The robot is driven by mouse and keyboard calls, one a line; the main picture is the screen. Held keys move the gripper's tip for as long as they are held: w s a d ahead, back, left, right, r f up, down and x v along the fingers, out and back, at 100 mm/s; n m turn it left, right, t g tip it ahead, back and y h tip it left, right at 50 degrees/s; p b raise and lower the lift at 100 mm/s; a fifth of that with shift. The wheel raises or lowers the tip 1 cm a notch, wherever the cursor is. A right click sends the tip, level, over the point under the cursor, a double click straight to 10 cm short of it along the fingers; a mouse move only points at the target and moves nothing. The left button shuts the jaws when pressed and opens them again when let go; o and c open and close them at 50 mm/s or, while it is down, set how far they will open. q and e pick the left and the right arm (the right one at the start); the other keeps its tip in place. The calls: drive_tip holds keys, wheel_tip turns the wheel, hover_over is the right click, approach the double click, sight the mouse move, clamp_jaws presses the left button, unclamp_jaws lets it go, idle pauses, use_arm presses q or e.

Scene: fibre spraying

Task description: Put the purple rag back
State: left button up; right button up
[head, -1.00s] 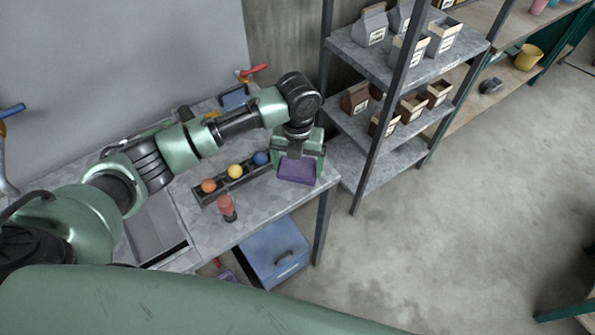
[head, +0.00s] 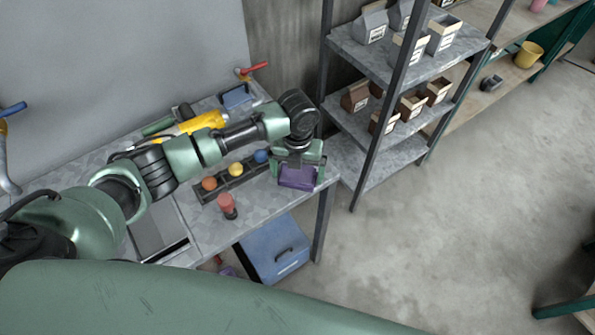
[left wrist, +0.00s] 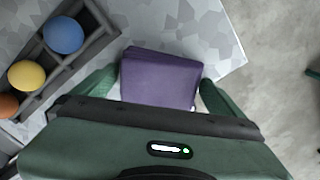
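The purple rag (head: 298,178) is a folded, flat block at the right front corner of the grey workbench (head: 262,205). It also shows in the left wrist view (left wrist: 158,80), between the fingers. My left gripper (head: 298,167) points down over the rag, with one green finger on each side. In the left wrist view the left gripper (left wrist: 158,92) looks open, with a narrow gap at the rag's left side and the right finger close to its edge. The rag's near edge is hidden by the gripper body. My right gripper is not in view.
A dark rack (head: 245,192) with orange, yellow and blue balls stands left of the rag. A red-capped bottle (head: 227,206) stands before it. A yellow tool (head: 203,121) lies behind my arm. A metal shelf (head: 402,150) with cartons stands right of the bench; a blue box (head: 272,249) is below.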

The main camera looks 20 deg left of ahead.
sight(298, 172)
use_arm(q)
drive_tip(key=shift+r, duration=0.25)
drive_tip(key=shift+w+r, duration=0.1)
drive_tip(key=shift+r, duration=0.3)
wheel_tip(298, 172, up, 11)
drive_tip(key=b, duration=0.2)
